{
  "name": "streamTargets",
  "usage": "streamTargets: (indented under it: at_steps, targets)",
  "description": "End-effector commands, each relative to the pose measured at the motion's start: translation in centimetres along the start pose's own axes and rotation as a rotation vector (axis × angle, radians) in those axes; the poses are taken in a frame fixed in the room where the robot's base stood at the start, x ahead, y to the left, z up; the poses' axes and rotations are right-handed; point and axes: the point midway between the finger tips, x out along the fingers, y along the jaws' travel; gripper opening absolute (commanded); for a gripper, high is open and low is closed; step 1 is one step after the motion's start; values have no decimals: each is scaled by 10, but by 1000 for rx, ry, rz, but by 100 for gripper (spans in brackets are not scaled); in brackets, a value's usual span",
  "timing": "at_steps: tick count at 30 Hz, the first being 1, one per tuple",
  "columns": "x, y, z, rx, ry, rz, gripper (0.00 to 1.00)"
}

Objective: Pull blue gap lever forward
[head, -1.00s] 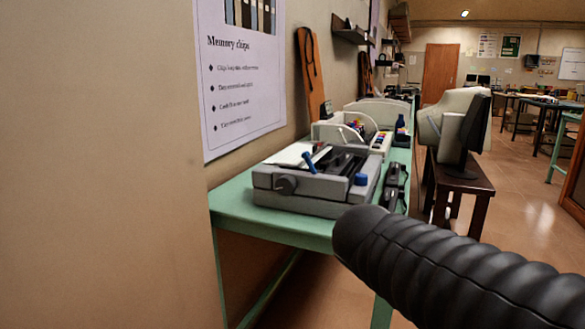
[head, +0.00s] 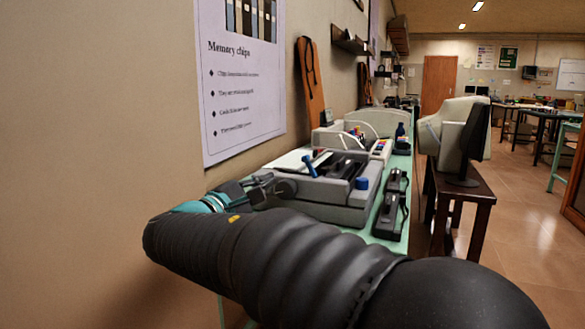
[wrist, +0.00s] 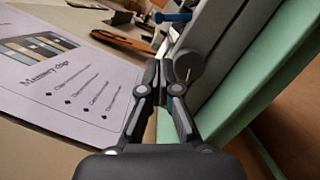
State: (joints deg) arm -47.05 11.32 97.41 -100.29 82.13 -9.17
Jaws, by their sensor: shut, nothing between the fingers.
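The blue gap lever (head: 311,164) stands up, tilted, on the left side of the grey printer (head: 330,205) in the head view. Its blue end also shows near the top of the wrist view (wrist: 172,17), beyond my fingertips. My gripper (head: 272,183) is at the printer's near left corner, close to the grey round knob (head: 288,187). In the wrist view my gripper (wrist: 162,72) is shut and empty, with the knob (wrist: 188,65) just right of its fingertips. I cannot tell whether it touches the knob. The gripper is apart from the lever.
The printer sits on a green table (head: 392,245) against the wall. A blue knob (head: 361,183) is on its right side. A black device (head: 391,205) lies to the right. A wall poster (head: 240,80) hangs left. A monitor (head: 468,145) stands on a wooden stool further right.

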Motion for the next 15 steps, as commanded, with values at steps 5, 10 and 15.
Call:
streamTargets:
  at_steps: [5, 10, 15]
  targets:
    - [4, 0, 1, 0, -1, -2, 0]
    - [22, -1, 1, 0, -3, -3, 0]
    - [52, -1, 1, 0, -2, -4, 0]
